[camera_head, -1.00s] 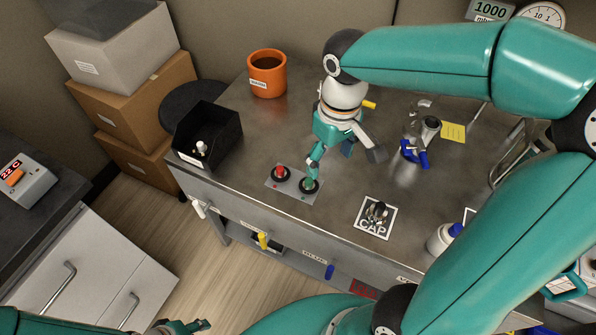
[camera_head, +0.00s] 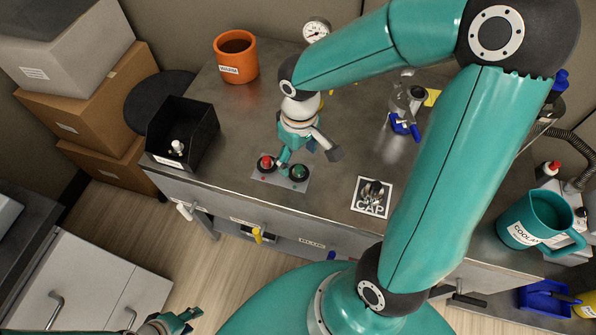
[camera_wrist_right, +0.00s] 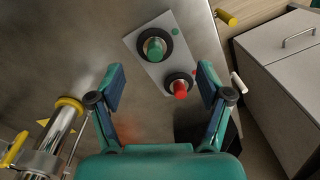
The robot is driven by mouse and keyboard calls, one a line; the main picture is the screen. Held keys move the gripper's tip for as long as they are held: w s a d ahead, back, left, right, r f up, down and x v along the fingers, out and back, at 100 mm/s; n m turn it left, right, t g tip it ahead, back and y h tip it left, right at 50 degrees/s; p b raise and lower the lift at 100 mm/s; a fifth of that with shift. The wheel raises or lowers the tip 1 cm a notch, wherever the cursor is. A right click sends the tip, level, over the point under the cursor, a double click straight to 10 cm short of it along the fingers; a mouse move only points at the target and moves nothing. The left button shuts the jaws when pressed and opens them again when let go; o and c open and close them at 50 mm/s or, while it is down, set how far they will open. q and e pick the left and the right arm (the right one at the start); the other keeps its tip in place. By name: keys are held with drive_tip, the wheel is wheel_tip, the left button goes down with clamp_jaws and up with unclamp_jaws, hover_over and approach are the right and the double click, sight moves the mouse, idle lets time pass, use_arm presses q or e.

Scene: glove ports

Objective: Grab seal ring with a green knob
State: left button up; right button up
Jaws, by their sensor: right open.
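The seal ring with a green knob (camera_head: 299,172) is a black ring on a small grey plate (camera_head: 271,179) on the bench. It also shows in the right wrist view (camera_wrist_right: 155,47), beyond the fingertips. Beside it on the plate is a ring with a red knob (camera_head: 266,162), which in the right wrist view (camera_wrist_right: 180,88) shows closer to the right-hand finger. My right gripper (camera_wrist_right: 161,76) is open and empty, over the plate. In the head view one finger of this gripper (camera_head: 309,157) overlaps the area between the two knobs. My left gripper (camera_head: 190,318) is at the bottom left, far from the rings; its opening is unclear.
A black bin (camera_head: 205,138) and an orange mug (camera_head: 246,65) stand left and behind. A square CAP pad (camera_head: 360,199) lies to the right, with glassware with blue parts (camera_head: 405,125) behind it. A teal coolant jug (camera_head: 520,222) stands far right. Bench around the plate is mostly clear.

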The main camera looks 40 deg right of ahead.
sight(299, 168)
drive_tip(key=shift+w+d+f, duration=0.1)
drive_tip(key=shift+f, duration=1.4)
drive_tip(key=shift+d+f, duration=0.1)
drive_tip(key=shift+f, duration=1.4)
drive_tip(key=c, duration=1.1)
drive_tip(key=shift+o, duration=0.2)
